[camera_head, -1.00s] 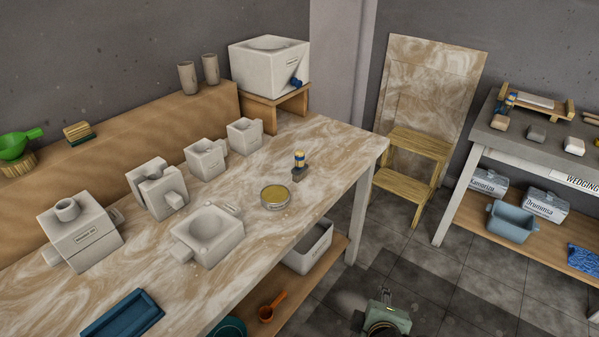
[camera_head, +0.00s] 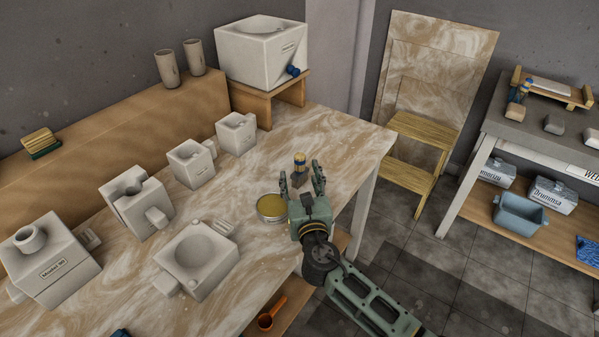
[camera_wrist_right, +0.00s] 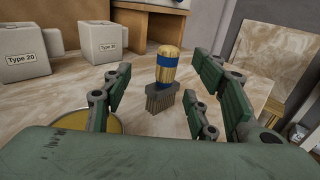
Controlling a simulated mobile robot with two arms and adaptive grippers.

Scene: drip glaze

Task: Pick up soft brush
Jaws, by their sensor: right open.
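In the right wrist view the brush (camera_wrist_right: 165,80) stands between the open fingers, a little beyond the tips of the nearer ones; contact is not visible. The bristle end is partly hidden by my finger in the head view. My left gripper is not in view.
A round yellow-topped tin (camera_head: 270,208) sits close beside my right gripper, at its left. White plaster molds (camera_head: 197,258) stand on the table to the left. A white basin (camera_head: 262,50) with a blue tap is behind. The table's right edge is near my arm.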

